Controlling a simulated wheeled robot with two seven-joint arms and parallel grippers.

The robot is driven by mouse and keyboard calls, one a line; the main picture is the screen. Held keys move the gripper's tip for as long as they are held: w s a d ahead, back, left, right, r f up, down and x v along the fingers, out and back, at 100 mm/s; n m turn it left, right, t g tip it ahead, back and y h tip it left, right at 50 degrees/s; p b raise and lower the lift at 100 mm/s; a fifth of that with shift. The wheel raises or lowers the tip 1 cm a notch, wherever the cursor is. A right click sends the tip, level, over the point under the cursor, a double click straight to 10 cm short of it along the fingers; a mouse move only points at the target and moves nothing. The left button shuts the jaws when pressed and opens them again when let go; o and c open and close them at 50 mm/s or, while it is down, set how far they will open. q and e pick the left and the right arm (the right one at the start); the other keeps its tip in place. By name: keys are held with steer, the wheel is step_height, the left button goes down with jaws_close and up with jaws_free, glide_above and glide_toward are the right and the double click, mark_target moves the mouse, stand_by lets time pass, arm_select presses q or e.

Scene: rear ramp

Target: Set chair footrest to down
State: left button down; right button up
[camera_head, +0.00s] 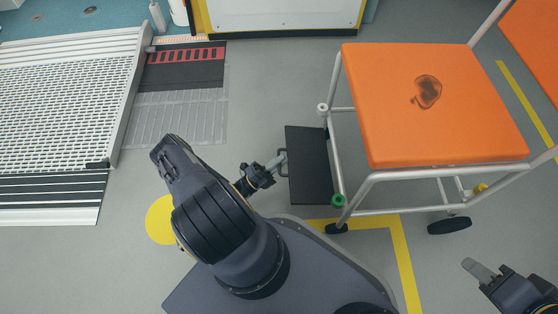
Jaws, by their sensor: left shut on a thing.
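The chair (432,100) has an orange seat, a pale metal frame and black wheels. Its footrest is a dark flat plate (309,170) at the chair's left side, beside the front frame post, with a small handle (283,163) on its left edge. My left gripper (278,161) is shut on this handle. The fingertips are small in the picture and partly merge with the handle. My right gripper (478,268) is at the lower right, apart from the chair and the footrest; whether its fingers are open is unclear.
A perforated metal ramp (68,88) lies at the left, with a red and black strip (185,56) beside it. A green knob (338,200) is on the chair frame near the footrest. Yellow floor lines (404,262) run below the chair.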

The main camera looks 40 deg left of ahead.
arm_select(q)
steer(key=shift+a+f, duration=0.15)
steer(key=shift+f, duration=1.15)
steer(key=c, duration=1.8)
jaws_free()
steer(key=v, duration=0.4)
steer(key=r+v, duration=0.1)
steer(key=v, duration=0.2)
steer(key=shift+s+a, duration=0.1)
steer(key=shift+s, duration=0.3)
steer(key=shift+w+r, duration=0.1)
